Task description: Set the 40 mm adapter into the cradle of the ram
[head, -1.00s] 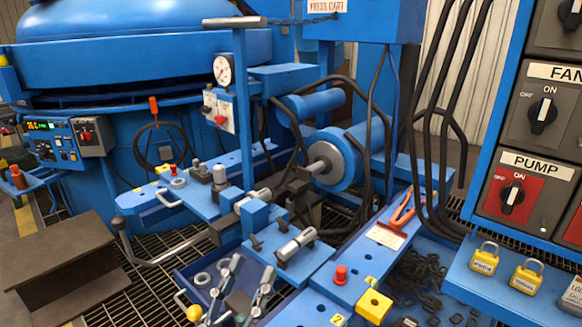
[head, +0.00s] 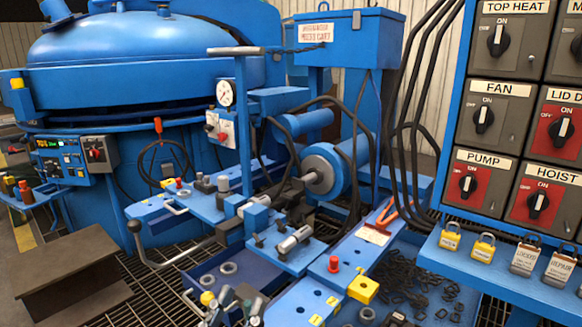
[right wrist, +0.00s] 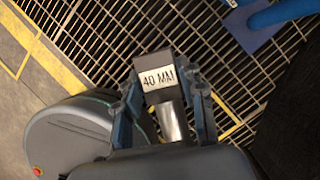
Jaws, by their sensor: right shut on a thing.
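In the right wrist view my right gripper (right wrist: 168,100) is shut on the 40 mm adapter (right wrist: 173,121), a dark block with a white "40 MM" label and a bright metal stem. The adapter is over floor grating, away from the press. In the head view the ram (head: 326,168) is a blue cylinder with a grey end face and short rod. A dark holder, which may be its cradle (head: 291,190), sits before the rod, partly hidden by hoses.
The blue press bench (head: 345,255) carries a silver cylinder (head: 294,239), a red knob, a yellow block and orange-handled pliers (head: 384,214). A bar handle (head: 165,262) sticks out left. The control panel (head: 500,130) and padlocks stand right; a brown steel beam (head: 70,265) lies left.

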